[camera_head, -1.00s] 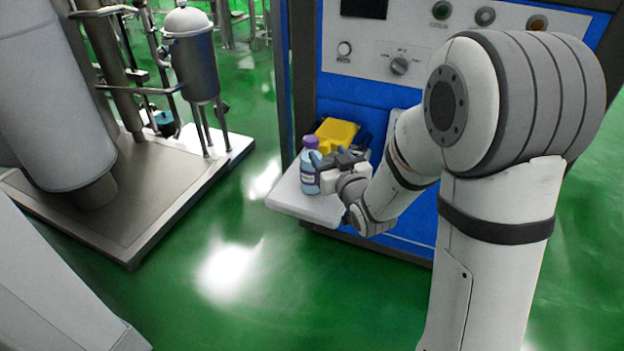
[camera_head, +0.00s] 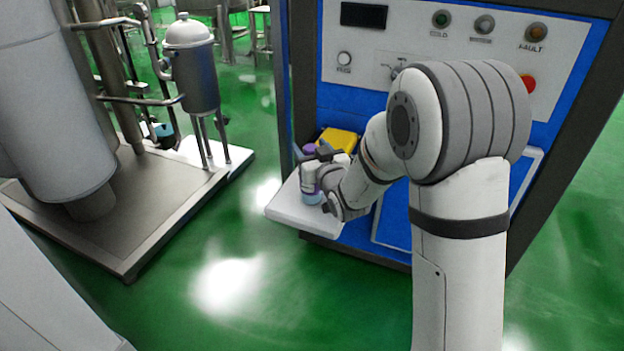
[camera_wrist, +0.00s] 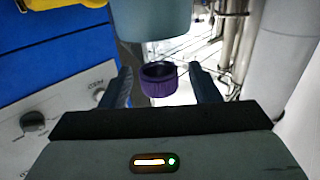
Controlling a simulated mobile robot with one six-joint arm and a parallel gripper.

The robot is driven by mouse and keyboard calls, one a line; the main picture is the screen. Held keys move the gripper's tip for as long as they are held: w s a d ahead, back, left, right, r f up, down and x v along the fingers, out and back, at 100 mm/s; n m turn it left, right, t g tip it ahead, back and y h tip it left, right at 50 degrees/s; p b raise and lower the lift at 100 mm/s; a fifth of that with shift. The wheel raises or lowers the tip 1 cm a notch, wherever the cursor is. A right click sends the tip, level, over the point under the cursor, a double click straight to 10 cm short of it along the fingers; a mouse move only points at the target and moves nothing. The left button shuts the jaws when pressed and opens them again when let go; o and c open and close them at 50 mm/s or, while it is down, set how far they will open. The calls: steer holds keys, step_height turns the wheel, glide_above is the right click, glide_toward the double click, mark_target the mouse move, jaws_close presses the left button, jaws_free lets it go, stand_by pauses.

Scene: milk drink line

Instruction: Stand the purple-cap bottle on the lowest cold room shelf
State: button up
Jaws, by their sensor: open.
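The purple-cap bottle (camera_head: 309,182) stands upright on a small white shelf (camera_head: 283,207) on the front of the blue machine. In the wrist view the picture is upside down; the purple cap (camera_wrist: 158,84) and part of the pale blue body (camera_wrist: 150,20) show. My gripper (camera_head: 318,158) is at the bottle's upper part, with its open jaws (camera_wrist: 161,82) on either side of the cap and neck. Gaps show between the cap and both fingers. In the head view my gripper hides part of the bottle. No cold room shelf can be made out.
A yellow object (camera_head: 338,141) lies behind the bottle on the shelf. The blue machine's control panel (camera_head: 450,50) rises behind my arm. A steel platform (camera_head: 150,215) with tanks stands at left. Green floor between is clear.

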steer(key=shift+c, duration=0.5)
jaws_close()
